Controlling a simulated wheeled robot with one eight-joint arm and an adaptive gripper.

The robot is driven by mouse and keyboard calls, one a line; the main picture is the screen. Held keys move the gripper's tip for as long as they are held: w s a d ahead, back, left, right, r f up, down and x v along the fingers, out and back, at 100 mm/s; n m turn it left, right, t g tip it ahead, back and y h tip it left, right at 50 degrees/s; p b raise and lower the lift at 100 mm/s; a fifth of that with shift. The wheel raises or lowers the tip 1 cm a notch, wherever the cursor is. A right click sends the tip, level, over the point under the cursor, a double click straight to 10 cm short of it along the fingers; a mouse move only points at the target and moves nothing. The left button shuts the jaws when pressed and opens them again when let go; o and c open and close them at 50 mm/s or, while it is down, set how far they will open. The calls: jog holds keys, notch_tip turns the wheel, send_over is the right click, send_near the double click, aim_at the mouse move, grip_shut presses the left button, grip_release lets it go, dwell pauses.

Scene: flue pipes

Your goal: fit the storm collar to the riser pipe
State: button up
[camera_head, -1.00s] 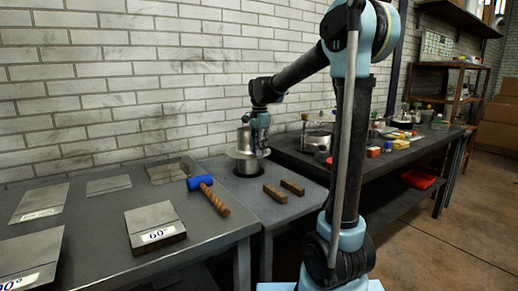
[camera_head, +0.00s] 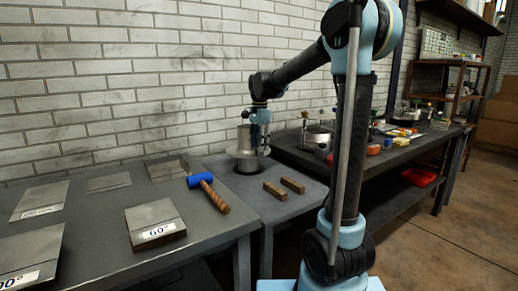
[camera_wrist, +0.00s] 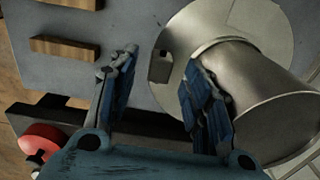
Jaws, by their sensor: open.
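The riser pipe (camera_head: 244,136) is a grey metal cylinder standing upright on the small bench by the wall. It fills the right side of the wrist view (camera_wrist: 258,85). The storm collar (camera_head: 236,153) is a pale flared metal ring around the pipe. In the wrist view the collar (camera_wrist: 270,22) shows as a broad disc with a small tab (camera_wrist: 160,66) at its edge. My gripper (camera_head: 260,143) is beside the pipe, on its right. In the wrist view my gripper (camera_wrist: 160,78) has its fingers wide apart. The right finger overlaps the pipe; contact is unclear.
Two wooden blocks (camera_head: 275,191) lie in front of the pipe. A blue-headed mallet (camera_head: 208,191) and angled plates, one marked 60° (camera_head: 155,222), lie on the left bench. The brick wall (camera_head: 100,80) is close behind. Pots and tools crowd the right bench (camera_head: 365,165).

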notch_tip(320, 180, up, 10)
jog(key=shift+r, duration=0.2)
dwell(0.8)
